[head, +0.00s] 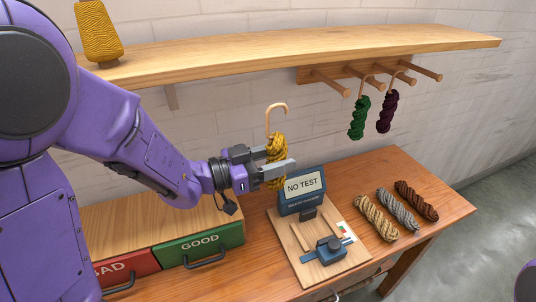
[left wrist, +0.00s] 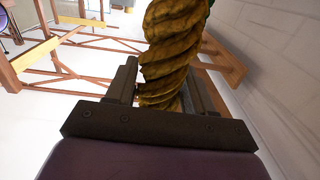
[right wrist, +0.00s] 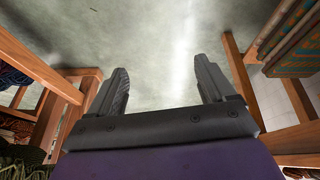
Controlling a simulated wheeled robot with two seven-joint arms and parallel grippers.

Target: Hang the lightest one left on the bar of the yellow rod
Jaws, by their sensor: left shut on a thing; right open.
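My left gripper (head: 266,174) is shut on a yellow skein (head: 276,148) with a wooden hook (head: 274,110) at its top. It holds the skein upright in the air, above the table and left of the peg rail. The skein also shows between the fingers in the left wrist view (left wrist: 172,50). A green skein (head: 359,118) and a dark purple skein (head: 387,112) hang by hooks from pegs of the rail (head: 350,72). Tan (head: 376,217), grey (head: 398,209) and brown (head: 416,200) skeins lie on the table. My right gripper (right wrist: 160,88) is open and empty.
A wooden shelf (head: 240,56) with a yellow yarn cone (head: 98,32) runs above. A tester with a "NO TEST" display (head: 302,188) stands on the table (head: 440,192). A red drawer (head: 125,272) and a green "GOOD" drawer (head: 200,244) are at left.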

